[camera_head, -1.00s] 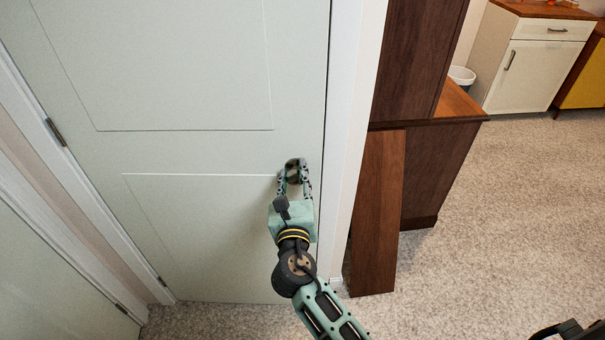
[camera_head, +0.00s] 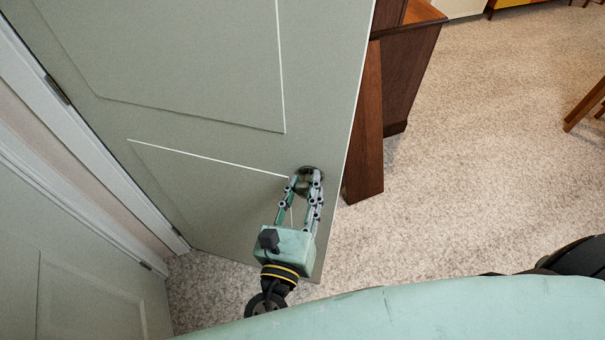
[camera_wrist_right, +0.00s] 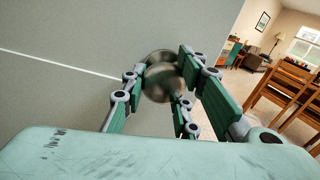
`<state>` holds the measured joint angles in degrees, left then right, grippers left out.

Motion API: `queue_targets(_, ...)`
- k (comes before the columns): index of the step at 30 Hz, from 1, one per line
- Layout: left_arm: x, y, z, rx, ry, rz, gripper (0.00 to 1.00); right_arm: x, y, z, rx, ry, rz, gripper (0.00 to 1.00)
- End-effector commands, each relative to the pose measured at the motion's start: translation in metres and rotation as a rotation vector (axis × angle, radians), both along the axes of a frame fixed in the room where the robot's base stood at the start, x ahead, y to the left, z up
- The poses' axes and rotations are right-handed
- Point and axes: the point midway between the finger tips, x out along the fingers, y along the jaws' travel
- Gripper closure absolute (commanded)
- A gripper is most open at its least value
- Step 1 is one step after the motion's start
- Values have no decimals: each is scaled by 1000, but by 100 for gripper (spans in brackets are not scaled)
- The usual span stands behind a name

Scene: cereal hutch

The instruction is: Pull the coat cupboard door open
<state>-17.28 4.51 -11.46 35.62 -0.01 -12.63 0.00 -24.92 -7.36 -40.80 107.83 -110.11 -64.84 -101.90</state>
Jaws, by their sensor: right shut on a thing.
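The coat cupboard door (camera_head: 220,155) is a pale grey-green panelled door, hinged on its left side, and it stands swung out from its frame. Its round metal knob (camera_head: 307,178) is near the door's right edge. My right gripper (camera_head: 306,184) is shut on the knob, with its fingers on either side. In the right wrist view the knob (camera_wrist_right: 162,76) sits between the fingertips, and the door's free edge is just beyond them. The knob is partly hidden by the fingers. My left gripper is not in view.
A dark brown wooden cabinet (camera_head: 404,70) stands behind the door's free edge, with a brown board (camera_head: 366,150) beside it. Another pale door (camera_head: 75,270) is at the lower left. Carpet (camera_head: 480,140) is open on the right, with a wooden chair leg (camera_head: 585,105) at its edge.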

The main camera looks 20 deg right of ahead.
Motion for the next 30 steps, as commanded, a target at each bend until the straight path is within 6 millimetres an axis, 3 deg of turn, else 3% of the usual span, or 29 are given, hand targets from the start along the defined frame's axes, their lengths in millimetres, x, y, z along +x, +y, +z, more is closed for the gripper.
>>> queue_targets(13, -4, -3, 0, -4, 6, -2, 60, -1, 5, 2, 4, -4, 8, 100)
queue_targets(14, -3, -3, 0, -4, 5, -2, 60, -1, 5, 2, 4, -4, 8, 70)
queue_targets(18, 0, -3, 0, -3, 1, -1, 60, -2, 4, 2, 3, -4, 5, 58)
queue_targets(30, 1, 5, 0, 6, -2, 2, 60, -2, 2, 1, 1, -2, 0, 56)
